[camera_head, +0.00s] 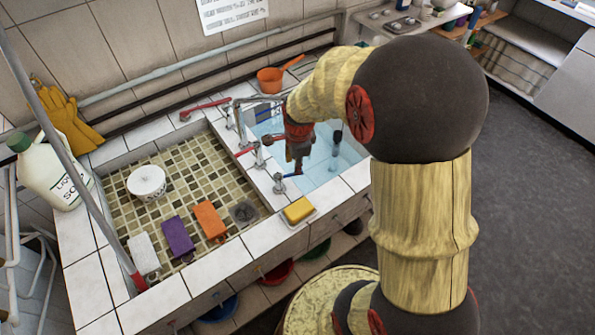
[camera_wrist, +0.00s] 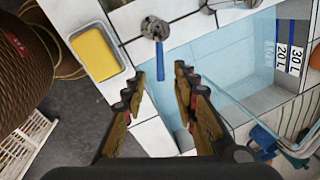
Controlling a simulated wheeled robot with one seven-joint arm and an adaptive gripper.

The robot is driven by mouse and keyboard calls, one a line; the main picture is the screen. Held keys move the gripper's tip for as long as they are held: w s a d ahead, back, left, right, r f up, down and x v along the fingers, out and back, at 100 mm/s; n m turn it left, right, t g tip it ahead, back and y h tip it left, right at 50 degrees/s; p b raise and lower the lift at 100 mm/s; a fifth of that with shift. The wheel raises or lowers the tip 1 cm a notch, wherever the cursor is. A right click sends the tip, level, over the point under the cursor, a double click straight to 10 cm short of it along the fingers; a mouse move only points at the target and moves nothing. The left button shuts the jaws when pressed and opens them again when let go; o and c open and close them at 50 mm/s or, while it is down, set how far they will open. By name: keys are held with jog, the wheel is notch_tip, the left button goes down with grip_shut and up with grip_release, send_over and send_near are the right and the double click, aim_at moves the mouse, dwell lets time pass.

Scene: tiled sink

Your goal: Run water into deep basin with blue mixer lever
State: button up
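The blue mixer lever (camera_wrist: 160,60) sticks out from a round metal tap post (camera_wrist: 155,28) on the white tiled ledge. In the head view the tap post (camera_head: 279,184) stands at the near end of the divider, its lever partly visible beside my gripper. The deep basin (camera_head: 345,158) is pale blue inside; its wall also shows in the wrist view (camera_wrist: 235,60). I cannot tell whether water is running. My gripper (camera_wrist: 158,84) is open and empty, with the lever's end just beyond the gap between its fingertips. In the head view my gripper (camera_head: 297,160) hangs over the basin's left edge.
A yellow sponge (camera_head: 299,209) lies in a dish on the front ledge. An orange pan (camera_head: 270,80) sits behind.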

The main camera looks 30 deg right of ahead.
aim_at(289, 175)
jog(key=f, duration=0.4)
jog(key=w+f+b, duration=0.1)
jog(key=shift+d+f, duration=0.2)
jog(key=shift+f, duration=0.2)
jog(key=shift+c, duration=1.3)
jog(key=c, duration=0.4)
grip_shut()
